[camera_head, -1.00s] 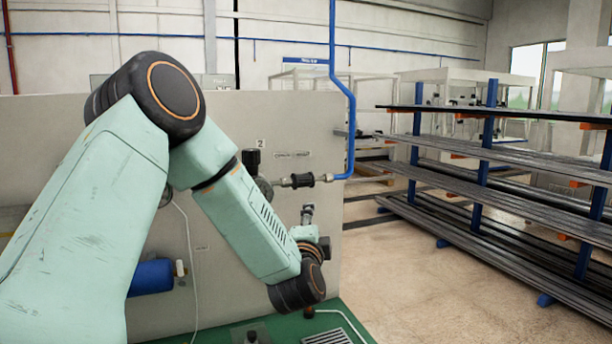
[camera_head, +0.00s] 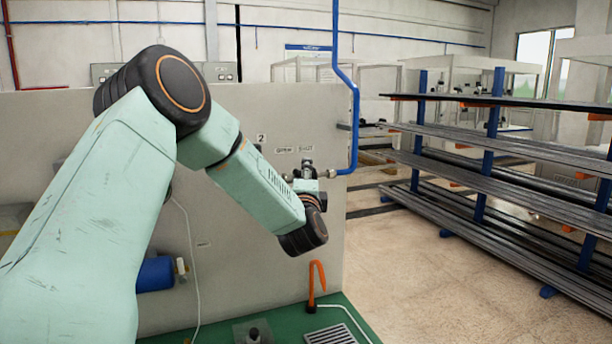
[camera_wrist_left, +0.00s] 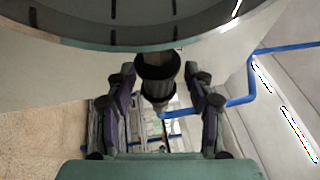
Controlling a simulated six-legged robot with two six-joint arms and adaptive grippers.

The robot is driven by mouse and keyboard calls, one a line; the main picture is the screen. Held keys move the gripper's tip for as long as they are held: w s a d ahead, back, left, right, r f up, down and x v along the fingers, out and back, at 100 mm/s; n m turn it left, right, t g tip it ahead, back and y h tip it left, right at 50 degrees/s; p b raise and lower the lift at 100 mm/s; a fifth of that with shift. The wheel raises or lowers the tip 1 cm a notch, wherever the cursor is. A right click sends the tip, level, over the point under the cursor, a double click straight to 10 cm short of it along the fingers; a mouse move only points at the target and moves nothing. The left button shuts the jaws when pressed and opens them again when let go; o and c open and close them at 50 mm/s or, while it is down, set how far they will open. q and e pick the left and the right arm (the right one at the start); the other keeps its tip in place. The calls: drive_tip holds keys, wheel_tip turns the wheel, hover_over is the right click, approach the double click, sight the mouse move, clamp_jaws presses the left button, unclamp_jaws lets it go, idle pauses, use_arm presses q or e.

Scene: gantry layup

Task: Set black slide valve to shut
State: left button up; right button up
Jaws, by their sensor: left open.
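The black slide valve (camera_wrist_left: 157,78) shows in the left wrist view as a ribbed black sleeve on a pipe. My left gripper (camera_wrist_left: 160,71) is open, with one finger on each side of the sleeve. I cannot tell whether either finger touches it. In the head view my left gripper (camera_head: 306,172) is at the grey panel, below two small labels, and hides most of the valve. The labels are too blurred to read surely, and the valve's setting cannot be told. My right gripper is not in view.
A blue pipe (camera_head: 345,85) runs down to the valve line, close right of the gripper. The grey panel (camera_head: 240,245) stands behind. An orange hooked handle (camera_head: 314,285) rises from the green base below. A rack of long bars (camera_head: 487,145) stands right, beyond open floor.

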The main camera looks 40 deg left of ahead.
use_arm(q)
drive_tip(key=shift+w+a+f, duration=0.1)
drive_tip(key=shift+w+a, duration=0.25)
drive_tip(key=shift+a, duration=0.1)
drive_tip(key=shift+s, duration=0.2)
drive_tip(key=shift+c, duration=0.2)
drive_tip(key=shift+d+r, duration=0.15)
drive_tip(key=shift+r, duration=0.05)
drive_tip(key=shift+c, duration=0.8)
drive_tip(key=shift+w+f, duration=0.15)
drive_tip(key=c, duration=0.5)
clamp_jaws()
